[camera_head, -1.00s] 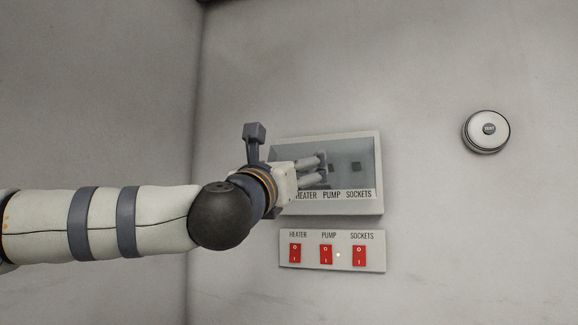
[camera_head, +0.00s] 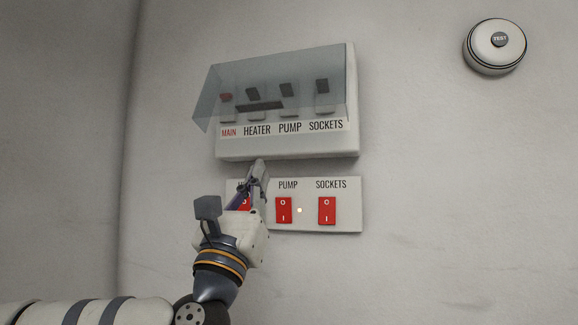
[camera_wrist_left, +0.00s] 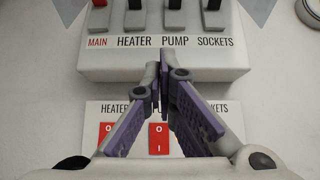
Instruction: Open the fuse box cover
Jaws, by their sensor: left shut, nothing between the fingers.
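The fuse box (camera_head: 290,148) is a white wall box with switches labelled MAIN, HEATER, PUMP and SOCKETS. Its clear cover (camera_head: 205,100) is swung up and sticks out from the box, so the switches show below and through it. The box's lower part also shows in the left wrist view (camera_wrist_left: 165,62). My left gripper (camera_head: 259,168) is shut and empty, just below the box's bottom edge and in front of the lower switch panel. Its fingertips also show in the left wrist view (camera_wrist_left: 158,65). My right gripper is not in view.
The lower white panel (camera_head: 345,220) holds red rocker switches; my gripper partly hides the HEATER one. A round TEST button unit (camera_head: 497,47) is on the wall at the upper right.

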